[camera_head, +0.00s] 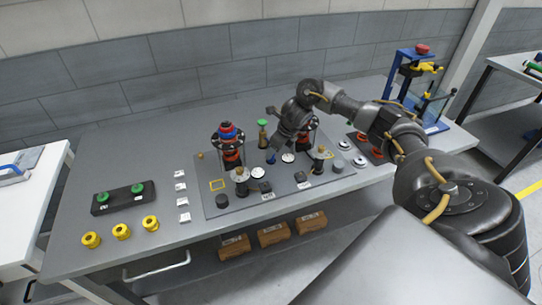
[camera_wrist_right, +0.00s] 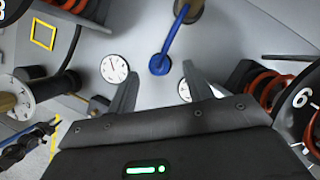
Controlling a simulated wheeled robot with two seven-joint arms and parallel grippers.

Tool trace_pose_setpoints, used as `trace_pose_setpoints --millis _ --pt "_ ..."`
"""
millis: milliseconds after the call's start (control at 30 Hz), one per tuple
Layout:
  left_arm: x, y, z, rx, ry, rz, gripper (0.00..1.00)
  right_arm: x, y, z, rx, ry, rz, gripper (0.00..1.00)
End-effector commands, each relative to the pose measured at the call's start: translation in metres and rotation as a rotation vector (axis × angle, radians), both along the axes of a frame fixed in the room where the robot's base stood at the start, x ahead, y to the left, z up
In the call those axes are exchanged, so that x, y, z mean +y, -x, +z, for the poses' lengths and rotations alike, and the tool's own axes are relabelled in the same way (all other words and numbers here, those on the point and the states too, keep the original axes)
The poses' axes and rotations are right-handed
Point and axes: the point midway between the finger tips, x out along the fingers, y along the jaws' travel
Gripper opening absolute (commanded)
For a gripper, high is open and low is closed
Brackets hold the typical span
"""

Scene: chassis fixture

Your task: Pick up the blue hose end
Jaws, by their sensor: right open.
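A blue piece with a round end and a thin stem (camera_wrist_right: 160,64) lies on the grey plate in the right wrist view. I take it for the blue hose end, but cannot be sure. Its stem runs up to a brass-coloured fitting at the top edge. In the head view a small blue part (camera_head: 270,157) shows just below my right gripper (camera_head: 278,143). In the right wrist view my right gripper (camera_wrist_right: 160,80) is open, its two fingers spread to either side of the round blue end, with nothing between them. My left gripper is in neither view.
White dials (camera_wrist_right: 115,68) lie close to the fingers. Columns with red coils (camera_head: 230,145) stand on the dark plate (camera_head: 240,208). A green-topped post (camera_head: 262,132) stands near the hand. Yellow rings (camera_head: 121,231) and a black block (camera_head: 118,198) are at left.

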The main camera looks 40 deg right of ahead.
Motion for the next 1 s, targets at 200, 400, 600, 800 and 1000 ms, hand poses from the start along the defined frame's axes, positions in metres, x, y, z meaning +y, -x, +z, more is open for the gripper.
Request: trace_pose_setpoints --millis 200,400,600,800,1000 --pt "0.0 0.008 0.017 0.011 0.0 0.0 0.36 0.006 -0.01 -0.027 0.002 -0.003 -0.001 0.51" --pt "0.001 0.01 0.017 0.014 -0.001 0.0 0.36 0.007 -0.013 -0.035 0.0 -0.001 0.001 0.51" --pt "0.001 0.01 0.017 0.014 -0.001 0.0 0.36 0.007 -0.013 -0.035 0.0 -0.001 0.0 0.42" --pt "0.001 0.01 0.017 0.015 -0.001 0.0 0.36 0.007 -0.013 -0.035 0.0 -0.001 0.0 0.16" --pt "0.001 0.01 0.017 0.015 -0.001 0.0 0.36 0.007 -0.013 -0.034 -0.001 -0.001 0.0 0.02"
